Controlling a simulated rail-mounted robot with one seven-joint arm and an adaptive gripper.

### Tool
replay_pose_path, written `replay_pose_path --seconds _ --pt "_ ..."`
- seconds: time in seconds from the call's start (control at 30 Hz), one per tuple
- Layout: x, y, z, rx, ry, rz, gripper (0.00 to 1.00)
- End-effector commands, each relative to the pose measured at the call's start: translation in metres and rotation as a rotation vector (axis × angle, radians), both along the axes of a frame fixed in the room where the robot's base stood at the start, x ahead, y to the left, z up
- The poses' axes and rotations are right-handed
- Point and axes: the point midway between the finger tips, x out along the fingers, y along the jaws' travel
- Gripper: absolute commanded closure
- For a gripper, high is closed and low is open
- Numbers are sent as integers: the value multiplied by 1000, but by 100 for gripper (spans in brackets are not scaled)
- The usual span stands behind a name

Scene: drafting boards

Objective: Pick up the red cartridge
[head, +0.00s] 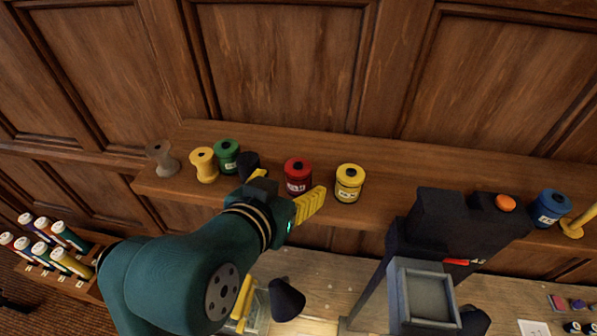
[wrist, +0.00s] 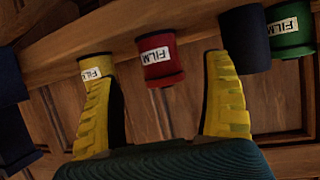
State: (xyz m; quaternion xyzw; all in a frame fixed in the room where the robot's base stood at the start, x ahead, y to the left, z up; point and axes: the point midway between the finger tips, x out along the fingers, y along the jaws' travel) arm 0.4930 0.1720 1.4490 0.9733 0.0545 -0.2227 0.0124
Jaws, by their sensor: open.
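The red cartridge (head: 297,176) stands on the wooden wall shelf, between a black cartridge (head: 247,163) and a yellow one (head: 348,183). In the wrist view, the red cartridge (wrist: 160,60) has a white FILM label and appears upside down between my yellow fingers. My gripper (head: 292,184) is open at the shelf's front edge, just in front of the red cartridge; it also shows in the wrist view (wrist: 158,66). The left finger in the wrist view overlaps the yellow cartridge (wrist: 95,67). Contact with the red cartridge is not visible.
A green cartridge (head: 226,156), a yellow spool (head: 204,164) and a grey-brown spool (head: 161,158) stand left on the shelf (head: 400,207). A blue cartridge (head: 549,207) stands far right. A dark machine (head: 445,235) with an orange knob stands in front.

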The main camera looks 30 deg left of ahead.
Motion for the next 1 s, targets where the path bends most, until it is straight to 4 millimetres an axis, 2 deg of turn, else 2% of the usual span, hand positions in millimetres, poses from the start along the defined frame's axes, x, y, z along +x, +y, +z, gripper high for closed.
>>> replay_pose_path --seconds 0.1,0.23,0.5,0.57,0.87,0.9,1.0 --pt "21 2 -2 -2 4 -3 19" --pt "39 4 -12 -1 3 -2 19" --pt "43 6 -16 1 0 0 19" --pt "43 6 -16 0 0 1 28" --pt "43 5 -16 0 0 0 86" --pt "43 5 -15 0 0 0 89" --pt "43 5 -15 0 0 0 89"
